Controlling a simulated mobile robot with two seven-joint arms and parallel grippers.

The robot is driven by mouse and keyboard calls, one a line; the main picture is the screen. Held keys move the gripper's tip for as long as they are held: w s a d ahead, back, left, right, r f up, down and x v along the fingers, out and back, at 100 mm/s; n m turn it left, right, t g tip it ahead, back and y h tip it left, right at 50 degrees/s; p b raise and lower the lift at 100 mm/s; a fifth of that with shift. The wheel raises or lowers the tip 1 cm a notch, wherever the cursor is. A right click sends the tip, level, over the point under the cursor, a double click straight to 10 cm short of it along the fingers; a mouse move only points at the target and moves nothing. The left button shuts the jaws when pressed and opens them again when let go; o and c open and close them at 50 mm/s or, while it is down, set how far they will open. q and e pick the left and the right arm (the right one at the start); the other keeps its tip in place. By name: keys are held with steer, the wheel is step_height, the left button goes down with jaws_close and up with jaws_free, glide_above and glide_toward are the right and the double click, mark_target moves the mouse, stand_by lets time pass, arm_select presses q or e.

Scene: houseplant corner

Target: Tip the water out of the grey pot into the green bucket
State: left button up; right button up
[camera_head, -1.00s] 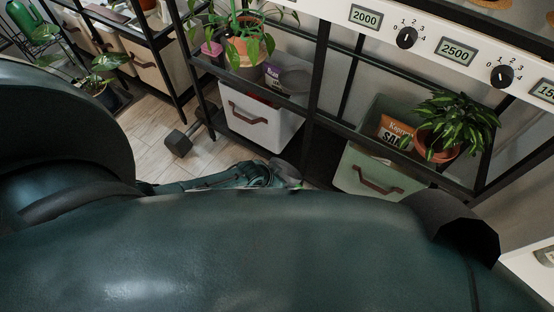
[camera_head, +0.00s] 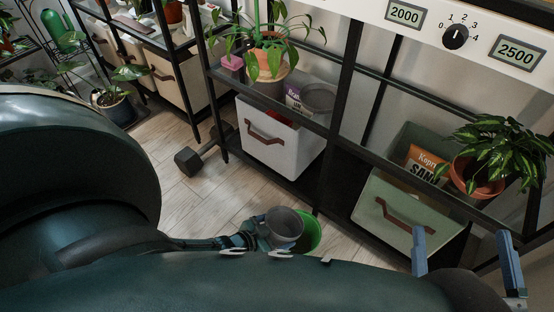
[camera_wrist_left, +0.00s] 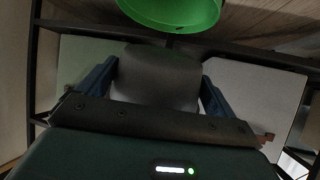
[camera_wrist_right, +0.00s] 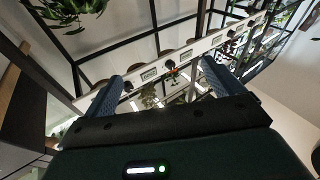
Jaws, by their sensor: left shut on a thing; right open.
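The grey pot (camera_head: 285,225) is in my left gripper (camera_head: 262,234), low over the floor in the head view. Its round mouth faces up toward the head camera; I cannot tell its exact tilt or whether water is in it. The green bucket (camera_head: 313,232) is just right of the pot and partly behind it. In the left wrist view the pot (camera_wrist_left: 157,76) sits between both fingers, and the bucket (camera_wrist_left: 180,12) is at the top. My right gripper (camera_head: 466,256) is open and empty at the lower right of the head view, away from both.
A black shelf (camera_head: 345,85) stands close behind the bucket. It holds a white bin (camera_head: 280,138), a green bin (camera_head: 400,212), potted plants and another grey container (camera_head: 318,98). A dumbbell (camera_head: 188,162) lies on the floor at left. Floor between dumbbell and bucket is clear.

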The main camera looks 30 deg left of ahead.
arm_select(q)
steer(key=shift+w+f+t+b, duration=0.15)
steer(key=shift+f+t+b, duration=0.4)
steer(key=shift+b, duration=0.15)
steer(key=shift+r, duration=0.25)
steer(key=shift+w+d+t+h+b, duration=0.1)
steer(key=shift+t+h+b, duration=0.3)
steer(key=shift+t+b, duration=0.45)
steer(key=shift+w+f+b, duration=0.15)
steer(key=shift+f+b, duration=0.1)
steer(key=shift+b, duration=1.1)
steer(key=shift+f+t+h+b, duration=0.1)
steer(key=shift+t+h+b, duration=0.2)
steer(key=shift+t+b, duration=0.4)
steer(key=shift+r+p, duration=0.45)
steer(key=shift+r, duration=0.45)
steer(key=shift+r+p, duration=0.7)
steer(key=shift+p, duration=0.2)
steer(key=shift+r, duration=0.1)
arm_select(e)
steer(key=r+n+t+y, duration=0.1)
steer(key=r+y, duration=0.1)
steer(key=w+r+n+t+y, duration=0.1)
steer(key=r+n, duration=0.1)
steer(key=shift+r+y, duration=0.2)
steer(key=shift+y, duration=0.2)
